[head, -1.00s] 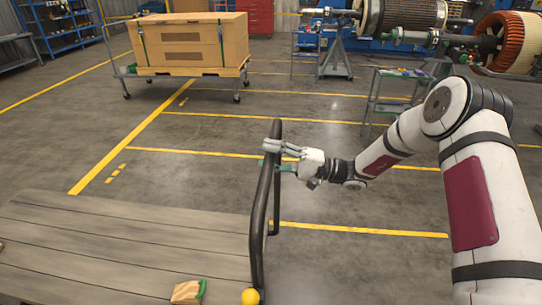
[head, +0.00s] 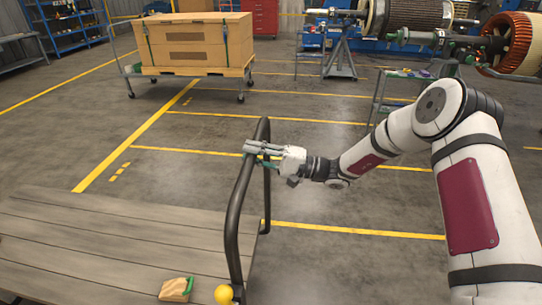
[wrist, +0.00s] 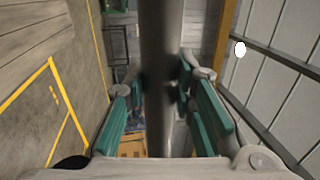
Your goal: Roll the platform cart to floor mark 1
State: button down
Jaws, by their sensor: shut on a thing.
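The platform cart (head: 80,255) has a grey wooden deck at the lower left of the head view. Its black tubular push handle (head: 239,198) rises at the deck's right end. My gripper (head: 258,148) is shut on the upper part of this handle, reaching in from the right. In the wrist view, the dark handle tube (wrist: 158,75) runs upright between the green finger pads (wrist: 160,108). The cart's wheels are hidden. Yellow lines and short dashes (head: 118,172) mark the floor beyond the deck; I cannot tell which is mark 1.
A wooden block with a green strap (head: 176,289) and a yellow ball (head: 223,294) are at the deck's near right. Another cart with a large crate (head: 197,45) stands farther back. Rotor stands (head: 340,55) and a small table (head: 395,95) are at the back right. The middle floor is clear.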

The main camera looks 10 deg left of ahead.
jog(key=a+b, duration=0.4)
jog(key=a, duration=2)
jog(key=shift+w, duration=0.4)
jog(key=shift+f, duration=0.1)
jog(key=c, duration=1.3)
grip_release()
jog(key=shift+c, duration=0.2)
jog(key=d+f, duration=0.2)
jog(key=d, duration=0.9)
jog(key=shift+s+d+f, duration=0.15)
jog(key=shift+d, duration=0.2)
